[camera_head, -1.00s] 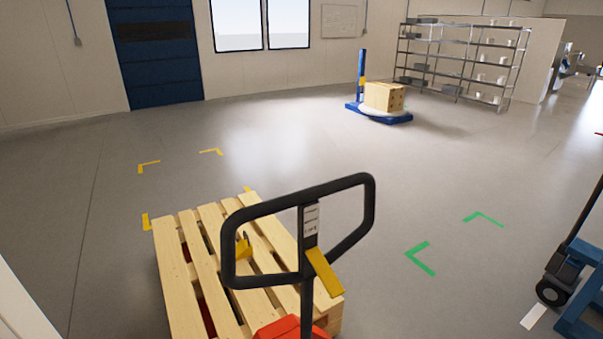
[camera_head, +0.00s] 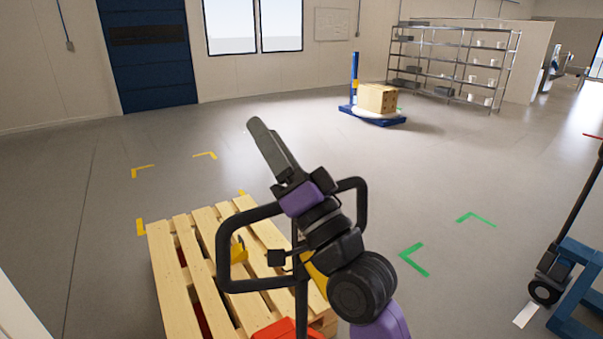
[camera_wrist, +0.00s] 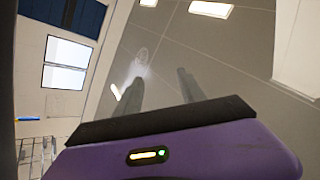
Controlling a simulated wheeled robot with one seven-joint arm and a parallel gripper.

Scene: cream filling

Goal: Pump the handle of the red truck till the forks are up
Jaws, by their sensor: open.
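The red truck (camera_head: 287,330) stands at the bottom centre of the head view, with only a little of its red body showing. Its black loop handle (camera_head: 225,262) rises in front of the wooden pallet (camera_head: 163,262). A yellow lever (camera_head: 317,283) on the handle is partly covered by my arm. The forks are mostly hidden under the pallet, so their height cannot be told. My gripper (camera_head: 262,135) is above the handle loop, pointing up and left, and holds nothing. In the wrist view its two fingers (camera_wrist: 158,95) are apart, against walls and ceiling.
A blue truck (camera_head: 575,290) stands at the right edge. A box (camera_head: 377,98) sits on a blue-based turntable (camera_head: 372,118) at the back, near metal shelves (camera_head: 455,55). Yellow and green corner marks (camera_head: 414,262) lie on the floor. Open floor surrounds the pallet.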

